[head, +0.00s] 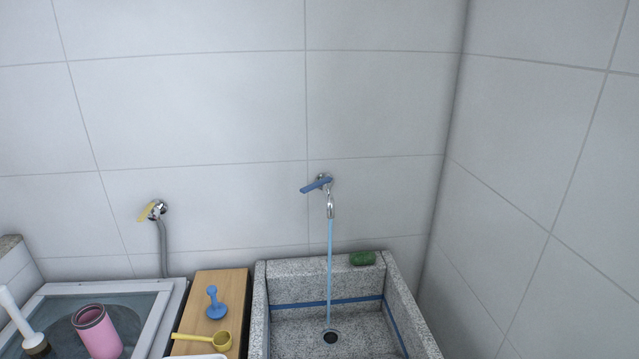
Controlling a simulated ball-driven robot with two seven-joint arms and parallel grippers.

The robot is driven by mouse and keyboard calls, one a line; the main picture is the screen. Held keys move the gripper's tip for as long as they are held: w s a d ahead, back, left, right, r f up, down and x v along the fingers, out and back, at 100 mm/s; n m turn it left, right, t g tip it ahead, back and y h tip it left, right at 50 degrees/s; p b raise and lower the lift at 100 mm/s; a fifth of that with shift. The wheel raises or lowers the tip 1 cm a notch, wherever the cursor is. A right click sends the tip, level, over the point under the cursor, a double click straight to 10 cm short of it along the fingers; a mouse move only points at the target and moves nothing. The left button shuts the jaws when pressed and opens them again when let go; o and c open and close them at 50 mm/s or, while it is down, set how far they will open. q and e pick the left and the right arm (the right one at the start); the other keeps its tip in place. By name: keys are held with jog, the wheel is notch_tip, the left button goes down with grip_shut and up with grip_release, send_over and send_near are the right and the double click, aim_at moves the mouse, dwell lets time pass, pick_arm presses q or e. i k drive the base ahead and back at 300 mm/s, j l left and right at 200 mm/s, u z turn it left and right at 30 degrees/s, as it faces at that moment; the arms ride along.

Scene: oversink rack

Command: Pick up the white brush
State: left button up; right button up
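A white brush-like object (18,318) with a long white handle stands tilted at the far left edge of the head view. Its handle leans up to the left and its lower end is a wider white head with a darker base. It is on or over the glass-topped lid at the left, beside a pink cup. I cannot tell for certain that it is the white brush. Neither of my grippers is in view.
A pink cup (98,330) stands on the framed glass lid (172,310). A wooden board (232,283) bears a blue plunger-shaped item (216,305) and a yellow scoop (205,340). Water runs from a tap (321,183) into a granite sink (285,270); a green sponge (362,258) lies on its rim.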

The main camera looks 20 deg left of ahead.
aim_at(34, 343)
jog(key=u, duration=2.55)
jog(key=z, duration=0.55)
jog(key=j+z, duration=0.3)
jog(key=z, duration=0.15)
jog(key=i+j+z, duration=0.1)
jog(key=j+z, duration=0.2)
jog(key=z, duration=0.15)
jog(key=j+z, duration=0.3)
jog(key=z, duration=0.15)
